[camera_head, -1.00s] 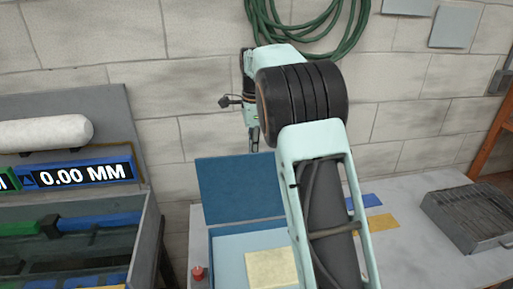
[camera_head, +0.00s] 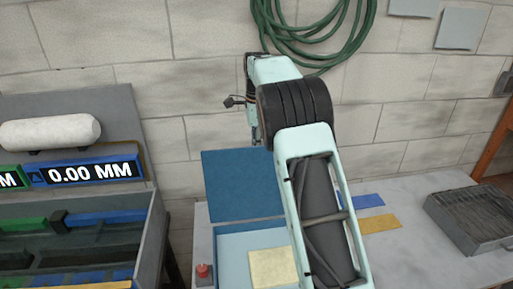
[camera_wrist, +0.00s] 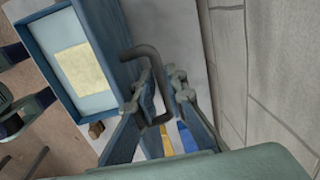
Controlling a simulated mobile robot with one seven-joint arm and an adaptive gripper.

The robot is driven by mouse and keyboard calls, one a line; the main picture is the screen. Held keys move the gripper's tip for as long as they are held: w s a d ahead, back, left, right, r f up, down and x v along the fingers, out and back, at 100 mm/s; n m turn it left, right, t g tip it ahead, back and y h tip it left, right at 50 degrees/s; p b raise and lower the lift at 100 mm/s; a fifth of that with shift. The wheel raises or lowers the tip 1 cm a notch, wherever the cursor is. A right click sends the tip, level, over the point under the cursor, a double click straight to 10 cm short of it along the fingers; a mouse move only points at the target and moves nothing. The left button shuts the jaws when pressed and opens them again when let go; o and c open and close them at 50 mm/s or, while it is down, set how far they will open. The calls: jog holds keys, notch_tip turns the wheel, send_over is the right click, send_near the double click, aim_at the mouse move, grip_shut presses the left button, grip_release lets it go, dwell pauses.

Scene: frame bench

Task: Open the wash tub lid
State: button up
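The wash tub (camera_head: 226,245) is a blue open box on the bench, with a pale blue inside and a cream patch (camera_head: 272,267). Its dark blue lid (camera_head: 235,185) stands raised at the back of the tub. The tub (camera_wrist: 48,62) also shows at the upper left of the wrist view. My gripper (camera_head: 257,142) is at the top right part of the lid. In the wrist view, my gripper (camera_wrist: 164,95) has its fingers apart, with a dark bent handle (camera_wrist: 148,58) passing between them. The handle is close to the left finger; contact is unclear.
A red button (camera_head: 203,270) is at the tub's front left. A grey metal tray (camera_head: 472,220) lies at the right of the bench. Blue and yellow strips (camera_head: 380,224) lie between. A rack with a white roll (camera_head: 50,132) stands left. The wall (camera_head: 200,100) is close behind.

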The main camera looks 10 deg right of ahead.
jog(key=o, duration=0.3)
jog(key=shift+w+f, duration=0.2)
jog(key=shift+f, duration=0.05)
notch_tip(320, 180, up, 12)
jog(key=s, duration=0.1)
jog(key=shift+r, duration=0.2)
